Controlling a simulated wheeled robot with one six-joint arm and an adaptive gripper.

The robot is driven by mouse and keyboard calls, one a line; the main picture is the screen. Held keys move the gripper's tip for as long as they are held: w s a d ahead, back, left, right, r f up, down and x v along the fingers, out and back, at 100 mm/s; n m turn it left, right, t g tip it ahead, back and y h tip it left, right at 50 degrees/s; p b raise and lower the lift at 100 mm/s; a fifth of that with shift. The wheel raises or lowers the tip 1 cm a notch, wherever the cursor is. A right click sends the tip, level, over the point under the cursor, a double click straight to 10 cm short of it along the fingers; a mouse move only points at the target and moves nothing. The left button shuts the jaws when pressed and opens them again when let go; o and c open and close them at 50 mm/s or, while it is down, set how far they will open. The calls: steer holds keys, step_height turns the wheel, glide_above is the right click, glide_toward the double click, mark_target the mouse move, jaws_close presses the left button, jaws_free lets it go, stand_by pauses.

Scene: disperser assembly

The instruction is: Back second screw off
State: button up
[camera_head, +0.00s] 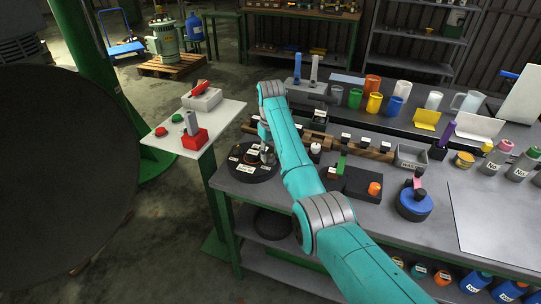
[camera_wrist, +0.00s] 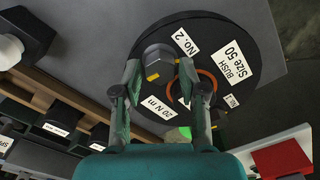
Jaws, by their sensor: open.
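In the wrist view a grey hex screw head (camera_wrist: 158,58) with a yellow mark sits on a black round plate (camera_wrist: 262,38), beside a "No. 2" label (camera_wrist: 186,41). My gripper (camera_wrist: 159,75) is open. Its two fingertips lie to either side of the screw head in the picture; I cannot tell whether they touch it. An orange ring (camera_wrist: 211,79) on the plate is partly hidden behind the right finger. In the head view the black plate (camera_head: 238,174) lies at the bench's left corner, with my gripper over it, mostly hidden by my arm.
The plate also bears a "BUSH Size 50" label (camera_wrist: 235,62) and a "20 N m" label (camera_wrist: 158,107). A wooden rack (camera_head: 375,154) stands behind it on the bench. A white side table (camera_head: 225,113) with red items is at the left. Several cups stand farther back.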

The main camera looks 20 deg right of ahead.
mark_target(270, 157)
step_height(270, 157, up, 6)
steer(key=shift+r, duration=0.25)
